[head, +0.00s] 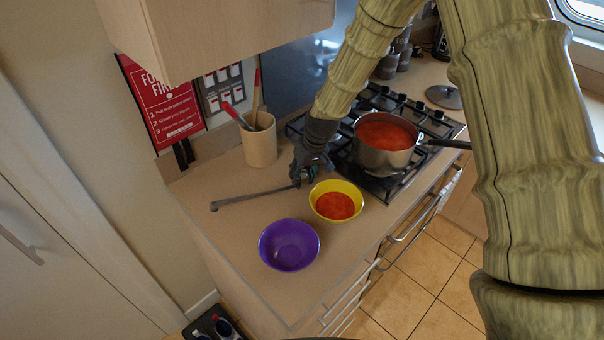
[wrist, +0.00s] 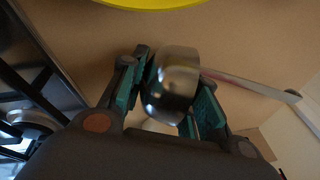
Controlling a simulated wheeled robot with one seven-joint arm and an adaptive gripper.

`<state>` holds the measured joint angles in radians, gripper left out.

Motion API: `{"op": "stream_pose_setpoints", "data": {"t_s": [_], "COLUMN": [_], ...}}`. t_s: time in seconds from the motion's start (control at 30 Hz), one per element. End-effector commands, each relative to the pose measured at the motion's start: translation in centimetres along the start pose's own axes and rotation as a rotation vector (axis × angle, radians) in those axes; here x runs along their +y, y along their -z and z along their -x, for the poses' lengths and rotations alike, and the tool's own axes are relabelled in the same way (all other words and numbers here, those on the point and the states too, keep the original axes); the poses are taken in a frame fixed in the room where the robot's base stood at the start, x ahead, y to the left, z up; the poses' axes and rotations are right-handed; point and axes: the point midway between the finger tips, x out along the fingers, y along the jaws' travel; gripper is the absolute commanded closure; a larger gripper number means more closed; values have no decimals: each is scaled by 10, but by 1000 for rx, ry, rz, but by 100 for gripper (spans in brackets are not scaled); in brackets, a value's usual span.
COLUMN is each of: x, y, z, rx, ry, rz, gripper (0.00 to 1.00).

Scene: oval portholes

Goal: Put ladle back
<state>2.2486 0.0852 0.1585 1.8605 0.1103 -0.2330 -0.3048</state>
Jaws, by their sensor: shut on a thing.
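The metal ladle (head: 250,197) is at the counter's back left, its long handle pointing left and ending in a hook. My gripper (head: 308,174) is at its right end, just behind the yellow bowl. In the wrist view, the shiny ladle cup (wrist: 172,82) sits between the green finger pads of my gripper (wrist: 168,100), and the handle runs off to the right. The gripper is shut on the cup. Whether the ladle touches the counter or is slightly above it, I cannot tell. A beige utensil crock (head: 260,148) with red-handled tools stands behind the ladle.
A yellow bowl (head: 318,207) with red soup and an empty purple bowl (head: 289,245) stand in front of my gripper. A pot (head: 383,160) of red soup is on the black hob (head: 350,183) to the right. Bare counter (head: 215,180) lies around the handle.

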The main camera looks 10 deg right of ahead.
Motion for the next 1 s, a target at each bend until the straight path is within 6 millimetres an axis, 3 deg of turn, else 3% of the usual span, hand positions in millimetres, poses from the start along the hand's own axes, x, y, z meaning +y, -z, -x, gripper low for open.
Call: {"op": "stream_pose_setpoints", "data": {"t_s": [1.0], "x": [2], "y": [-2], "z": [-11], "rx": [1], "ry": [0], "rz": [1], "gripper": [100]}}
